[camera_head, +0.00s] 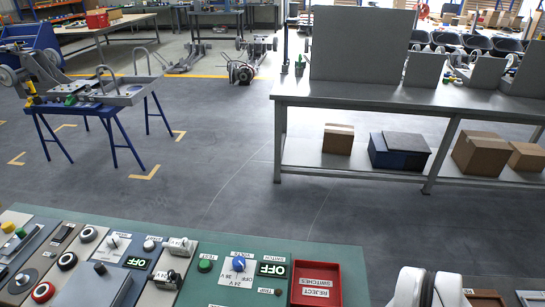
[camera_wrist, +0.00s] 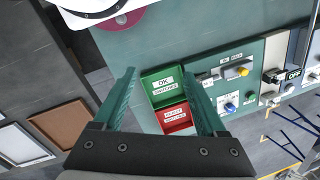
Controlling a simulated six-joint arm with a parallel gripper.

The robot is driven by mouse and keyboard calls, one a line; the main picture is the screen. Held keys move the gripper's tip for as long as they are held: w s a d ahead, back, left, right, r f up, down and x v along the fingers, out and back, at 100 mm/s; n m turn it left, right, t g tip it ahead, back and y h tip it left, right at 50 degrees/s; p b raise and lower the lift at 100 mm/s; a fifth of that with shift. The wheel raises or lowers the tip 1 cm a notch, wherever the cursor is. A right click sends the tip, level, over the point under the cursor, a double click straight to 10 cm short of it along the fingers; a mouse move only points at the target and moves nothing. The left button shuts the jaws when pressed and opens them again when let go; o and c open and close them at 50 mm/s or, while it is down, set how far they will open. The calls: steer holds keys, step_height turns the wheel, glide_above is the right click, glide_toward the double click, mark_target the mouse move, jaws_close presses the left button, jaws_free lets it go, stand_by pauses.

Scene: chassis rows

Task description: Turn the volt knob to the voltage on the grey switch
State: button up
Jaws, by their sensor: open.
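The volt knob (camera_head: 239,263) is a blue dial on a white plate marked OFF and 24 V, and its other markings are too small to read. Its pointer appears to be near the top. It also shows in the wrist view as a small blue knob (camera_wrist: 231,107). A grey piece with a yellow top (camera_wrist: 238,72) sits on a pale plate above it there; I cannot tell whether this is the grey switch, and no voltage is readable on it. My gripper (camera_wrist: 159,74) is open and empty, its teal fingers apart above the bench, away from the knob.
A display (camera_head: 271,269) reads OFF right of the knob, with a green button (camera_head: 206,265) to its left. A red reject tray (camera_head: 335,270) and a green OK tray (camera_wrist: 150,77) stand nearby. Other switch panels crowd the bench's left side.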

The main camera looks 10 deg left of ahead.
steer(key=w+a+r+n, duration=0.2)
steer(key=w+n, duration=0.2)
steer(key=w, duration=0.3)
steer(key=w+a+r+n, duration=0.2)
steer(key=w+n, duration=0.2)
steer(key=w, duration=0.2)
steer(key=n+h, duration=0.2)
steer(key=n, duration=1.2)
glide_above(239, 260)
step_height(239, 260, down, 7)
step_height(239, 260, down, 15)
steer(key=shift+r, duration=0.1)
steer(key=shift+f, duration=0.4)
jaws_close()
